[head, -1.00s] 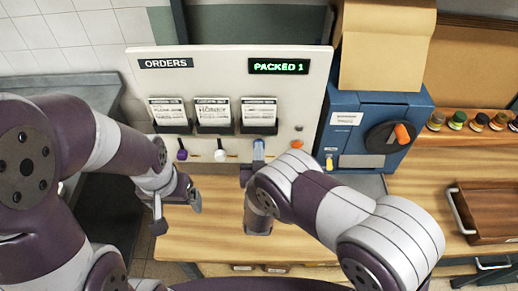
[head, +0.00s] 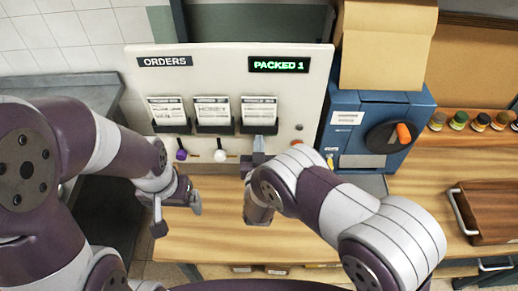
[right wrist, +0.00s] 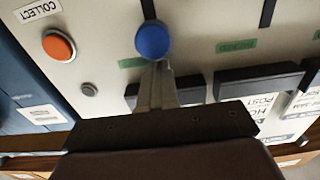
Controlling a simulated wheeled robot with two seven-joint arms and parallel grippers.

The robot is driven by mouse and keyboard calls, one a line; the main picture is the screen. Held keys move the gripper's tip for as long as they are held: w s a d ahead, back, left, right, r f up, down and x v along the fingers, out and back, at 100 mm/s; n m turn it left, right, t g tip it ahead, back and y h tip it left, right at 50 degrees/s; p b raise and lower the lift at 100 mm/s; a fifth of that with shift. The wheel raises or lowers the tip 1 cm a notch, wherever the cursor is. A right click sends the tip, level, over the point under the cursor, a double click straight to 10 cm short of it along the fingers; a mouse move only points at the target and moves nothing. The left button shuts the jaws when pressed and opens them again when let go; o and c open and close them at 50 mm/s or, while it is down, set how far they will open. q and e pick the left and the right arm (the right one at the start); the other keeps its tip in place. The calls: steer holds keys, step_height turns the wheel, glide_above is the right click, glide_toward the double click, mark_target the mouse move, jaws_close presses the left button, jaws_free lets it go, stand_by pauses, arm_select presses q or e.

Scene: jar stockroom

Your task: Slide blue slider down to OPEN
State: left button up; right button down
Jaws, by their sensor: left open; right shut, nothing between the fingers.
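The upright ORDERS panel (head: 222,75) faces me. In the right wrist view the round blue slider knob (right wrist: 153,40) sits at a dark slot (right wrist: 148,9), which runs from it to the top picture edge. My right gripper (right wrist: 159,68) is shut and empty, its fingertips right beside the knob on the side away from that slot; I cannot tell whether they touch it. In the head view my right gripper (head: 265,144) is at the panel below the right-hand card holder and hides the blue knob. My left gripper (head: 178,212) is open and empty over the wooden counter.
Purple (head: 181,155) and white (head: 219,156) knobs stand left of my right gripper. An orange button (right wrist: 59,46) by a COLLECT label shows in the right wrist view. A blue machine (head: 372,130) stands to the right. The counter (head: 215,240) front is clear.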

steer(key=shift+w, duration=0.65)
steer(key=shift+s, duration=0.1)
steer(key=shift+s, duration=0.3)
steer(key=shift+f+b, duration=0.15)
steer(key=shift+b, duration=0.15)
steer(key=shift+f+b, duration=2.3)
steer(key=shift+f, duration=0.2)
steer(key=s+r+p, duration=0.1)
steer(key=s+p, duration=0.2)
steer(key=s, duration=0.7)
steer(key=shift+r+p, duration=0.15)
steer(key=shift+p, duration=0.25)
